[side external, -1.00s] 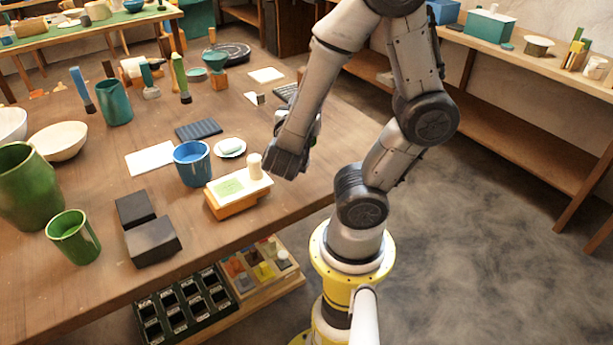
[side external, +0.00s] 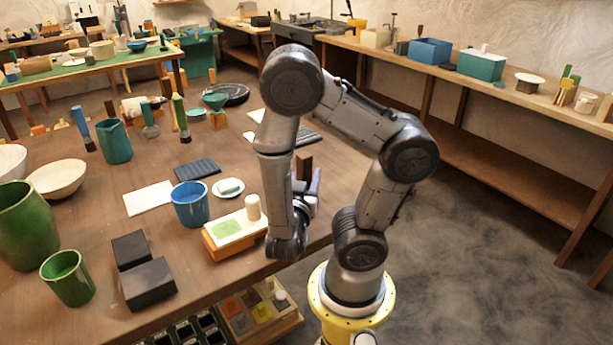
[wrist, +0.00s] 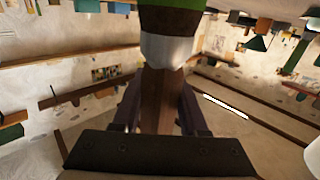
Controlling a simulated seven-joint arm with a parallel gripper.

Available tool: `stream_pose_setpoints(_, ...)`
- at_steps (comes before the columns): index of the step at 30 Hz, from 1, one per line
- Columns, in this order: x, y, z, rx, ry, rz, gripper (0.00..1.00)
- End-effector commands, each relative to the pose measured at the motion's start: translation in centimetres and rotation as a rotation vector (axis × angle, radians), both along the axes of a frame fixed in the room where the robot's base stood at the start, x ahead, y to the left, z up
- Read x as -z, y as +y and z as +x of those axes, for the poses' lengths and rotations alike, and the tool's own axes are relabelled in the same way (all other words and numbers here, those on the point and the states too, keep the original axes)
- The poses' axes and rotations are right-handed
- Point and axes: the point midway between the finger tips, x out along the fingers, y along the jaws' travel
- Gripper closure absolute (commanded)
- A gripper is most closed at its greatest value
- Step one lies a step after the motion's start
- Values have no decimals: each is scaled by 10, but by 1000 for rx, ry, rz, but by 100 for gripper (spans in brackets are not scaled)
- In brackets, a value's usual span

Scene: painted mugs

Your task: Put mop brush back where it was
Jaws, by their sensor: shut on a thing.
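My gripper (wrist: 158,105) is shut on a brush, which I take to be the mop brush (wrist: 166,50). In the wrist view its brown handle runs between the two dark fingers. A pale metal collar and a dark head with a green edge show beyond them, cut off by the top of the picture. In the side view my gripper (side external: 308,185) is raised above the table's right edge, partly hidden behind my arm. A brown piece, probably the handle, stands up from it. Blue (side external: 83,128), teal (side external: 150,120) and green-handled (side external: 180,110) brushes stand at the back left.
A blue mug (side external: 191,205) and a white-topped orange block (side external: 232,229) are left of my arm. Two black blocks (side external: 148,283), green mugs (side external: 68,279) and bowls (side external: 58,179) are farther left. A white sheet (side external: 149,198) and dark ribbed pad (side external: 197,163) lie mid-table.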

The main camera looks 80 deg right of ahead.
Motion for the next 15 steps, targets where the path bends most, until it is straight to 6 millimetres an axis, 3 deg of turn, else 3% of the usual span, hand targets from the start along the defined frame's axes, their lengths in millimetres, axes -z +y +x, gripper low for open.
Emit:
stream_pose_setpoints(12, 4, 0, 0, 0, 0, -1, 100)
stream_pose_setpoints(13, 4, 0, 0, 0, -1, 0, 54)
stream_pose_setpoints(15, 4, 0, 0, 0, -1, 0, 41)
